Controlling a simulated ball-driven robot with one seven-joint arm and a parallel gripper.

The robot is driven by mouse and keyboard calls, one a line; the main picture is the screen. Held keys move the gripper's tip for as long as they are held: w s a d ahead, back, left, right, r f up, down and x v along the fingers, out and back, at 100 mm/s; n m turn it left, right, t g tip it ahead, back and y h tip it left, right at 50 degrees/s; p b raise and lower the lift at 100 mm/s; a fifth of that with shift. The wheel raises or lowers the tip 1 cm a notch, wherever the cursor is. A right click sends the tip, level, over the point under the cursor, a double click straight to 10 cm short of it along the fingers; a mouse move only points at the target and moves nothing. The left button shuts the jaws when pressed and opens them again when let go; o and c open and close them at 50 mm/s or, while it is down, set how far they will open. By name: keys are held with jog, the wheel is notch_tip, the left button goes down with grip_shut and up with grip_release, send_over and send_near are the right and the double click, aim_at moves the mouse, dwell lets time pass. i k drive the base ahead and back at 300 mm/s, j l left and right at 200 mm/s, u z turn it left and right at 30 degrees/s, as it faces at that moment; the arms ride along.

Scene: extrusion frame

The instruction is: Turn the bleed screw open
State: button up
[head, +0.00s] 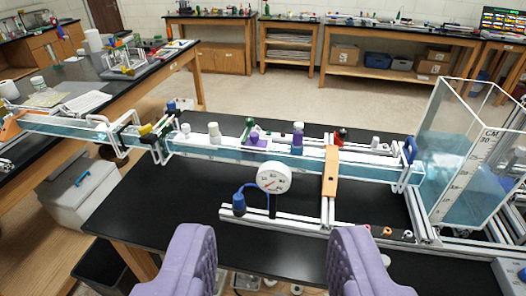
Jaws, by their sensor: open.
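My gripper (272,231) shows at the bottom of the head view as two thick purple padded fingers, spread wide apart. Nothing is between them; they are in front of the black bench. Beyond them stands an aluminium extrusion frame (280,217) with a round white gauge (273,178) and a blue bulb (239,204) on a tube. I cannot tell which part is the bleed screw. Small red and dark fittings (387,231) sit on the rail right of the gripper. Several caps and knobs, including a purple one (258,140), line the clear water channel (190,149) behind the gauge.
An orange-brown upright plate (331,170) crosses the frame right of the gauge. A large clear tank (465,150) of water stands at the right. The black bench top (150,205) is bare at the left front. Another bench (135,85) holds equipment at the left.

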aim_at(185, 127)
jog(key=i+j, duration=0.7)
jog(key=i, duration=0.15)
jog(key=i+j, duration=0.7)
jog(key=i, duration=0.2)
